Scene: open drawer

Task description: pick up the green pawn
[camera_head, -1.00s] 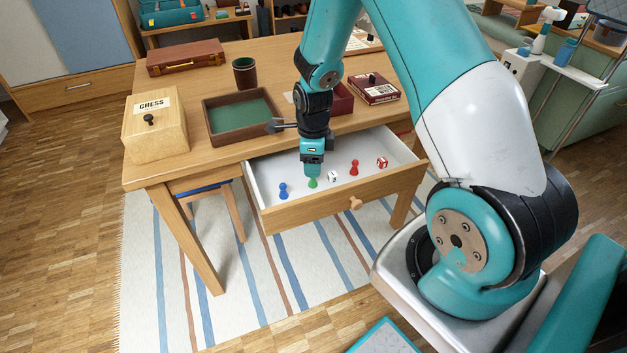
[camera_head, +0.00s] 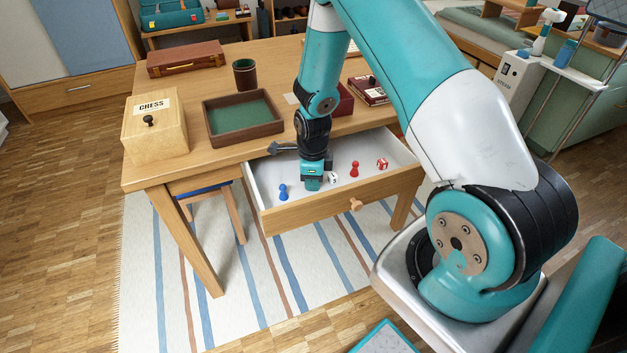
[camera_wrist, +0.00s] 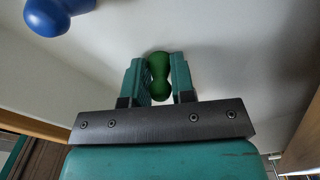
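The green pawn (camera_wrist: 159,72) stands on the white drawer floor in the wrist view, between the two fingers of my gripper (camera_wrist: 160,78). A narrow gap shows between the pawn and the right finger; the left finger is very close to it or touching at its lower part. The fingers look open around it. In the head view my gripper (camera_head: 312,186) is down inside the open drawer (camera_head: 264,178), and it hides the green pawn there.
A blue pawn (camera_head: 283,192) stands left of my gripper, also in the wrist view (camera_wrist: 52,14). A white die (camera_head: 333,178), red pawn (camera_head: 354,169) and red die (camera_head: 382,163) lie to the right. The drawer front (camera_head: 340,204) and desk edge (camera_head: 225,153) are close by.

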